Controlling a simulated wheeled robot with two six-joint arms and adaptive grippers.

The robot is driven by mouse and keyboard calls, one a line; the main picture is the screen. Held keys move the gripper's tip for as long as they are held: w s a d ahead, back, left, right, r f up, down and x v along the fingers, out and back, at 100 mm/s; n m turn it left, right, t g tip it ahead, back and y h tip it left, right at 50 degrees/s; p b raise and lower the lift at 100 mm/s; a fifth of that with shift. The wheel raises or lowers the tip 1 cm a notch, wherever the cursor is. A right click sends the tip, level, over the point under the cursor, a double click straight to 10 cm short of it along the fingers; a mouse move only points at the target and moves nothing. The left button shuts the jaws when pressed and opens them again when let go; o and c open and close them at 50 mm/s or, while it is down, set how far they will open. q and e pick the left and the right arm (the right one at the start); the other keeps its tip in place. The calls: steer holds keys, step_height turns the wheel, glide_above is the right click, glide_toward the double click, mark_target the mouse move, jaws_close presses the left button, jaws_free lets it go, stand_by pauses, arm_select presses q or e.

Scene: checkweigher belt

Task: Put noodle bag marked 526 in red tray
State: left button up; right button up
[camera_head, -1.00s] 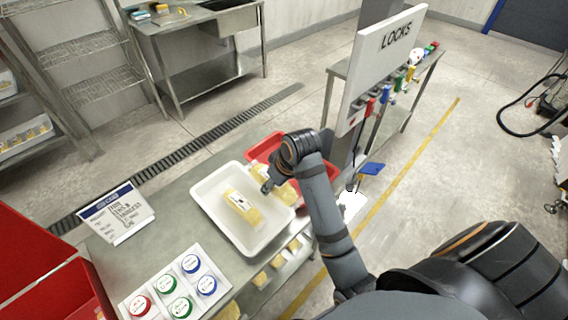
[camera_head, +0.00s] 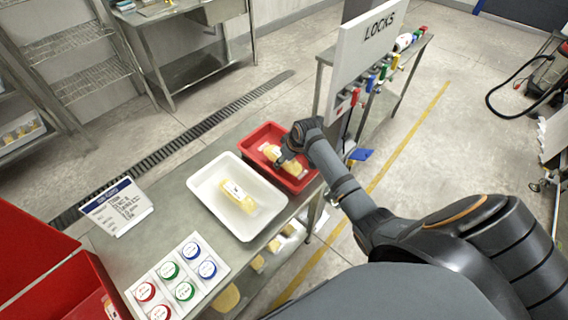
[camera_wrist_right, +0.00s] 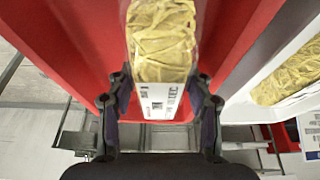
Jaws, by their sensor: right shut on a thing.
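My right gripper (camera_head: 284,158) is shut on a yellow noodle bag (camera_head: 268,151) at the red tray (camera_head: 254,138). In the right wrist view the fingers (camera_wrist_right: 160,108) grip the bag's (camera_wrist_right: 162,40) white label end, with the red tray's surface (camera_wrist_right: 70,50) around it. The print on the label is too small to read surely. The bag is within the tray's outline; I cannot tell whether it touches the floor. A second noodle bag (camera_head: 238,197) lies in the white tray (camera_head: 205,182), left of the red tray. My left gripper is not in view.
The steel table (camera_head: 178,208) also holds a sign card (camera_head: 117,207) and a sheet of coloured round labels (camera_head: 178,278). Several yellow bags lie on a lower level below the table edge. A LOCKS board (camera_head: 365,45) stands close behind the red tray. Red bins stand at lower left.

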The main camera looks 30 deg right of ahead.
step_height(320, 180, down, 2)
steer(key=shift+s+a+f+p, duration=0.1)
steer(key=shift+p, duration=0.25)
steer(key=shift+f, duration=0.3)
steer(key=o, duration=1.1)
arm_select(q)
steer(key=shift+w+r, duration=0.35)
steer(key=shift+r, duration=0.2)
arm_select(e)
steer(key=shift+r, duration=0.15)
steer(key=shift+s+r, duration=0.1)
steer(key=shift+r, duration=0.25)
arm_select(q)
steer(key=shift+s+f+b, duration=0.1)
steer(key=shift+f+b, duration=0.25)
steer(key=shift+b, duration=0.15)
arm_select(e)
steer(key=v, duration=1.1)
steer(key=shift+r, duration=0.15)
